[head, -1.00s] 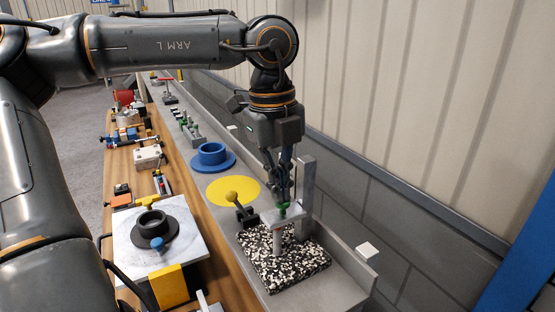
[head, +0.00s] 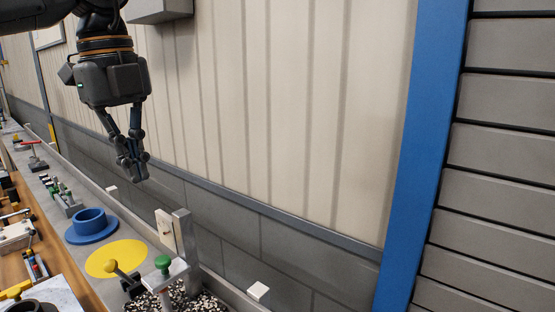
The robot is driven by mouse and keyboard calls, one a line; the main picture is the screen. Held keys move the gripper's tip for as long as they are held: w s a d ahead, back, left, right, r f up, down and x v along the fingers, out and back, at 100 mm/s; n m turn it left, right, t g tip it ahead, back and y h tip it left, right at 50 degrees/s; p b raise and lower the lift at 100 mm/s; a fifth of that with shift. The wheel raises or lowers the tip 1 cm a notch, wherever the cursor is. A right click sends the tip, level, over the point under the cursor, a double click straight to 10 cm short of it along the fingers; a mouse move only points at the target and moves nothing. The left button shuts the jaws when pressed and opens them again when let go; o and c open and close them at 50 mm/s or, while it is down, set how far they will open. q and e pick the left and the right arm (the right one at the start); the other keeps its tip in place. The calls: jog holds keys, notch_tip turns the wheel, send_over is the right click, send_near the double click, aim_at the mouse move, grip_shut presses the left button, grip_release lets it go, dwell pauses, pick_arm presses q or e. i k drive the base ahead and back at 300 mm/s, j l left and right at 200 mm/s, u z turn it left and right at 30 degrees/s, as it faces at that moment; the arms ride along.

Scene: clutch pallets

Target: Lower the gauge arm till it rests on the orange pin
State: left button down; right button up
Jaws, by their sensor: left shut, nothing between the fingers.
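The gauge stands at the bottom of the head view, with a grey upright post (head: 187,240) and a black-and-white speckled base (head: 207,302) cut off by the frame. Its pale gauge arm (head: 168,277) juts out from the post and carries a green knob (head: 163,264). I cannot make out the orange pin. My left gripper (head: 137,178) is shut and empty, pointing down. It hangs in the air above and to the left of the green knob, clear of the gauge. My right gripper is not in view.
A yellow disc (head: 103,261) and a black-based lever with a dull yellow ball (head: 111,266) lie left of the gauge. A blue flanged ring (head: 91,232) sits farther back. The wall runs close behind the bench.

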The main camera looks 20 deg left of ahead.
aim_at(168, 272)
jog(key=k+l, duration=0.35)
jog(key=l, duration=0.15)
jog(key=k+l, duration=0.75)
jog(key=l, duration=0.25)
